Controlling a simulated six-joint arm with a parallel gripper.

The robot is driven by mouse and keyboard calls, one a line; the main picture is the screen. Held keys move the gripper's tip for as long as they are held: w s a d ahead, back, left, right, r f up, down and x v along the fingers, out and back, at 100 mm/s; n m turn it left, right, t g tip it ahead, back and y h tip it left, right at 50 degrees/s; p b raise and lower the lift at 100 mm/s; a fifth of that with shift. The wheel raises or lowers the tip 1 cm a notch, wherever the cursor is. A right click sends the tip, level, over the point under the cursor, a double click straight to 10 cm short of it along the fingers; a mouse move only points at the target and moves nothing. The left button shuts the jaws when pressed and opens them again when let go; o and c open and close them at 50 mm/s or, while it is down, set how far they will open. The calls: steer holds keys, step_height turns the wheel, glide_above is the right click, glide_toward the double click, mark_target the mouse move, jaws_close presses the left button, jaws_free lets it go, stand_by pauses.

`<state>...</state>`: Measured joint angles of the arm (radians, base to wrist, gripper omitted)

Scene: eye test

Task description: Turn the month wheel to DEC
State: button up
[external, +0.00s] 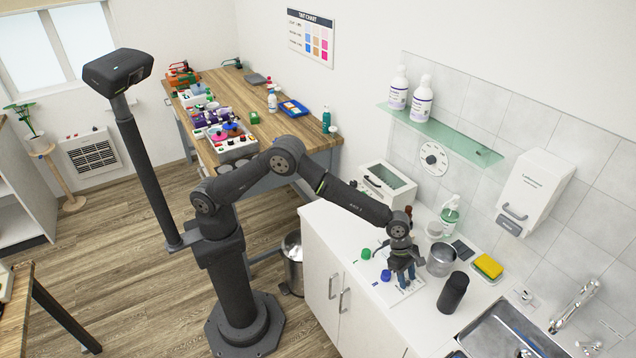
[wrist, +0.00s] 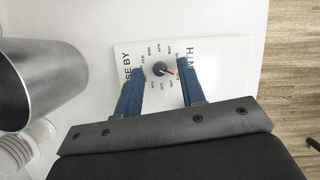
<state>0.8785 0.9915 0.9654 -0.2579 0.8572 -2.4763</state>
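The month wheel (wrist: 160,69) is a small dark knob with a red pointer, on a white card (wrist: 125,53) with month names printed in a ring around it. The pointer aims right and slightly down in the wrist view; I cannot read which month it marks. My gripper (wrist: 160,75) is open, with its blue fingers on either side of the wheel and gaps between them and the knob. In the external view my gripper (external: 404,282) points down over the card (external: 384,291) on the white counter and hides the wheel. Part of the card's lettering is behind the fingers.
A metal beaker (external: 441,259) stands close beside my gripper and fills the left of the wrist view (wrist: 35,80). A sink (external: 515,330) lies at the right.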

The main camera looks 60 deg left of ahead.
steer(key=shift+s+n, duration=0.1)
steer(key=shift+n, duration=0.3)
steer(key=shift+r+n, duration=0.3)
steer(key=shift+r, duration=0.05)
steer(key=v, duration=1.6)
steer(key=shift+s+r, duration=0.3)
steer(key=shift+r, duration=0.05)
steer(key=x, duration=1.7)
steer(key=shift+w+a+f, duration=0.1)
steer(key=shift+w+f, duration=0.15)
steer(key=shift+w, duration=0.05)
jaws_close()
